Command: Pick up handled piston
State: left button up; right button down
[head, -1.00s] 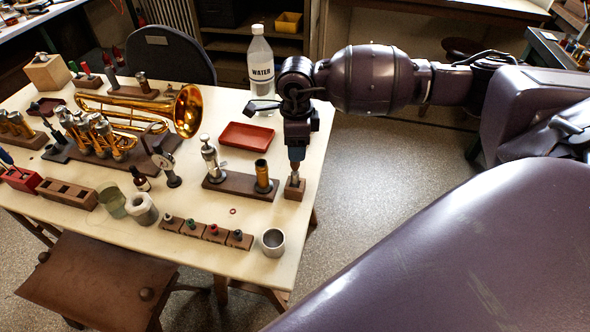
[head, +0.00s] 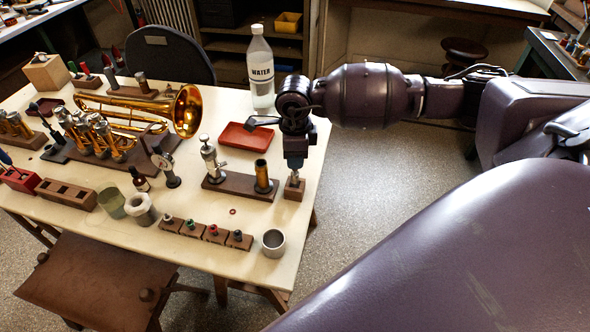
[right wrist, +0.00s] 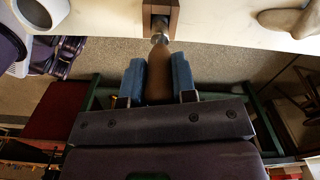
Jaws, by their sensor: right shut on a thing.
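The handled piston shows in the right wrist view as a brown tapered handle (right wrist: 158,72) with a short metal end. Its metal end (right wrist: 159,35) meets a small dark wooden block (right wrist: 173,12), which sits at the table's right edge in the head view (head: 294,191). My right gripper (head: 295,166) points down over this block. Its blue fingers (right wrist: 159,82) are shut on the handle, one on each side. Whether the metal end still sits inside the block is hard to tell. In the head view the gripper hides most of the handle. My left gripper is out of view.
Left of the block stands a wooden base (head: 235,185) with a brass cylinder (head: 262,176). A red tray (head: 236,136) and a water bottle (head: 261,75) stand behind. A grey cup (head: 273,242) is near the front edge. Floor lies right of the table.

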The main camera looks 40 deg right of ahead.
jog(key=shift+r, duration=0.1)
notch_tip(320, 180, up, 20)
jog(key=p, duration=0.1)
dwell(0.5)
